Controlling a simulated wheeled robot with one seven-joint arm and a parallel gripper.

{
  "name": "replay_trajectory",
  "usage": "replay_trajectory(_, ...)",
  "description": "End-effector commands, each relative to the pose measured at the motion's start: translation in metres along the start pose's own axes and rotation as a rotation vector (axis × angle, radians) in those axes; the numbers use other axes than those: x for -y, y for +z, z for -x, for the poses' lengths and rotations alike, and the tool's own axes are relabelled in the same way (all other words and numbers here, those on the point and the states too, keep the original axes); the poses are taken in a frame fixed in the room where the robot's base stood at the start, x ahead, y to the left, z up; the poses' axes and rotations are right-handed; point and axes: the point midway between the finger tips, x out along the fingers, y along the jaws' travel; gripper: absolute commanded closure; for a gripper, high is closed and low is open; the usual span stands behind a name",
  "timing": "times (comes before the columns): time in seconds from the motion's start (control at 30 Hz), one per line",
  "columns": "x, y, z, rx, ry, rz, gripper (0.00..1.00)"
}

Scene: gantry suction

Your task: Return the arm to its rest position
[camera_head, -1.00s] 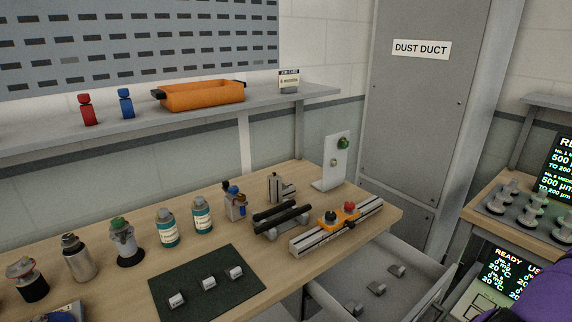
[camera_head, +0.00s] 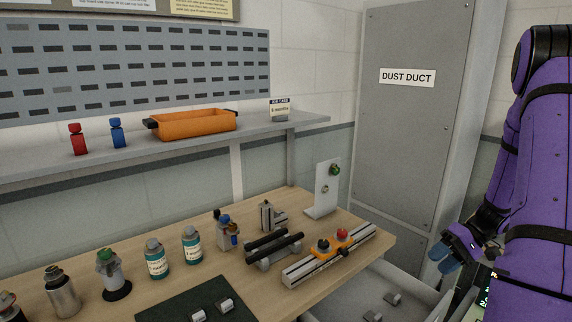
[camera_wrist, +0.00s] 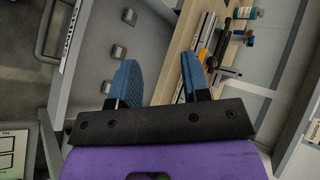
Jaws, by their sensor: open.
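My purple arm stands at the right side of the head view. My gripper (camera_head: 448,258) has blue fingertips and hangs to the right of the workbench (camera_head: 347,274), apart from it. In the wrist view my gripper (camera_wrist: 157,82) shows two blue fingers spread wide apart with nothing between them.
An open drawer (camera_head: 350,308) with several small grey pieces juts out below the bench. The bench carries a rail with an orange carriage (camera_head: 331,248) and several bottles. A shelf (camera_head: 300,121) holds an orange tray (camera_head: 196,125). A grey dust duct (camera_head: 405,130) stands behind.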

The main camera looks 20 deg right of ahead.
Motion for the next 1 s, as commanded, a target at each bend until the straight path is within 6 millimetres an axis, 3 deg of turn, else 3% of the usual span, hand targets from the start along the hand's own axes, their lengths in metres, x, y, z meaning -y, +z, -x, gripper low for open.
replay_trajectory(0.03,0.021,0.001,0.002,0.013,0.042,0.02,0.57)
replay_trajectory(0.1,0.045,0.004,0.003,0.029,0.095,0.034,0.57)
replay_trajectory(0.5,0.167,0.041,-0.001,0.046,0.393,0.14,0.57)
replay_trajectory(0.8,0.239,0.088,-0.009,-0.024,0.585,0.239,0.57)
replay_trajectory(1.0,0.275,0.125,-0.014,-0.106,0.686,0.316,0.57)
